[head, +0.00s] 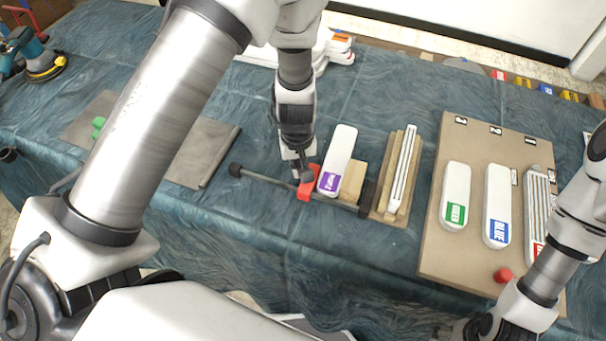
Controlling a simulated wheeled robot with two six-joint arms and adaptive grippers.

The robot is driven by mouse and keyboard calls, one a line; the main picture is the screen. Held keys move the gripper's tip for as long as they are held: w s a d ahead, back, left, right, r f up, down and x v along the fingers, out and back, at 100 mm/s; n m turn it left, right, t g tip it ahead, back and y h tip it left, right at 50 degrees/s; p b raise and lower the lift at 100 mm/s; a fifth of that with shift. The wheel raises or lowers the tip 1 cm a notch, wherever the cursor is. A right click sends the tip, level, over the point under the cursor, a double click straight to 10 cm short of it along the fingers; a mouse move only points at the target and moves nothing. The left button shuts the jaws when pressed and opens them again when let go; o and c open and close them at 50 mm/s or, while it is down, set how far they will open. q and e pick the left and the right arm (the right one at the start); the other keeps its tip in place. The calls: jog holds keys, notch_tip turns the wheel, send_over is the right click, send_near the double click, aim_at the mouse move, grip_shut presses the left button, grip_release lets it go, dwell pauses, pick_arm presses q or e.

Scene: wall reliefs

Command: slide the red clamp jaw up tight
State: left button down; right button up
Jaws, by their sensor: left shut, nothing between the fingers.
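The red clamp jaw (308,184) sits on a dark clamp bar (272,182) that lies across the cloth-covered table. To its right are a white relief piece with a purple label (338,160) and a small wooden block (352,180). The jaw looks close to the purple-labelled piece; whether they touch I cannot tell. A dark fixed end (367,193) of the clamp is right of the block. My left gripper (302,175) is shut, pointing down at the left side of the red jaw, with nothing between its fingers.
A wooden board (440,245) at right holds white pieces labelled green (456,195) and blue (497,218). A striped white piece (403,165) lies on a wooden base beside the clamp. A grey mat (200,155) lies left. The table front below the clamp is clear.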

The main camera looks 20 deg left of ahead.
pick_arm(q)
jog(key=shift+d+b, duration=0.35)
jog(key=shift+d, duration=0.15)
dwell(0.3)
jog(key=shift+a+r+p, duration=0.15)
jog(key=shift+a+p, duration=0.1)
jog(key=shift+p, duration=0.25)
jog(key=shift+a+p, duration=0.35)
jog(key=shift+a, duration=0.15)
notch_tip(320, 180, up, 8)
jog(key=p, duration=0.7)
